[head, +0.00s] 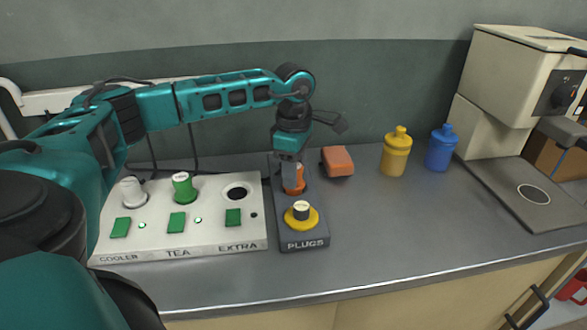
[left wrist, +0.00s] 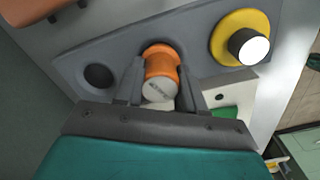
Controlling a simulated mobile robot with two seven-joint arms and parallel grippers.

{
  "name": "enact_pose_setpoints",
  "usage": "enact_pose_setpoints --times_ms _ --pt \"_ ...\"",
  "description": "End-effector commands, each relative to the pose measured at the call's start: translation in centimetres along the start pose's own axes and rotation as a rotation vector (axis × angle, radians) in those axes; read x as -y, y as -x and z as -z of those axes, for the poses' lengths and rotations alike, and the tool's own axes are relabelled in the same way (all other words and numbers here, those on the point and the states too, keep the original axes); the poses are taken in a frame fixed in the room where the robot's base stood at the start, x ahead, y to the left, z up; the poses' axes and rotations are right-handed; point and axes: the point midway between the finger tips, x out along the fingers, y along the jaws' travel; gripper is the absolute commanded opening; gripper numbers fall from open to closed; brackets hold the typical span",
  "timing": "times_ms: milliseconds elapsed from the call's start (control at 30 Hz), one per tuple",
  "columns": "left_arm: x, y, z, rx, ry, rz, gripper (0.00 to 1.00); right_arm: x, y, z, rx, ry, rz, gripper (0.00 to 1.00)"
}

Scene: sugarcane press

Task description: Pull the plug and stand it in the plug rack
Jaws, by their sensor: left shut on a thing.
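The dark grey plug rack (head: 304,228), marked PLUGS, stands right of the socket panel. My left gripper (head: 293,165) points down over its middle place, its fingers shut on an orange plug (head: 293,185). In the left wrist view, the plug (left wrist: 161,66) with its pale grey end is between the fingertips (left wrist: 158,85), at an orange ring on the rack. I cannot tell how deep it sits. A dark, empty hole (left wrist: 98,76) lies at one end of the rack. A yellow-ringed plug (head: 301,216) with a pale top stands at the front end. My right gripper is not in view.
The white panel (head: 215,245) has a white plug (head: 132,191) at COOLER, a green plug (head: 183,187) at TEA and an open EXTRA socket (head: 237,193). An orange block (head: 337,161), yellow bottle (head: 396,155) and blue bottle (head: 441,150) stand behind. The front right counter is clear.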

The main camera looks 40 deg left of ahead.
Motion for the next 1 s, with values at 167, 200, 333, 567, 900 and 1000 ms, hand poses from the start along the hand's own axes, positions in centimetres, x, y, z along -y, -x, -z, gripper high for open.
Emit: enact_pose_setpoints --times_ms 167,200,333,567,900,1000 --pt "-0.03 0.02 -0.02 0.001 0.000 -0.001 0.00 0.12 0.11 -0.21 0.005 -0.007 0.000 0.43" --pt "-0.03 0.01 -0.02 0.000 0.000 -0.001 0.00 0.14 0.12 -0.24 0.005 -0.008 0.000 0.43" --pt "-0.02 0.01 -0.01 0.000 0.000 -0.001 0.00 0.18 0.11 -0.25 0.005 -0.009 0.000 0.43" --pt "-0.01 0.05 0.00 0.000 0.000 0.000 0.00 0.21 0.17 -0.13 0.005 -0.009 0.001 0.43" --pt "-0.02 -0.01 0.02 0.000 0.000 0.000 0.00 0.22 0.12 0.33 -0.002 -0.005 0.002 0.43" --pt "-0.02 -0.05 0.02 0.000 0.000 0.000 0.00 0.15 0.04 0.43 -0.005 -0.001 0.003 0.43"
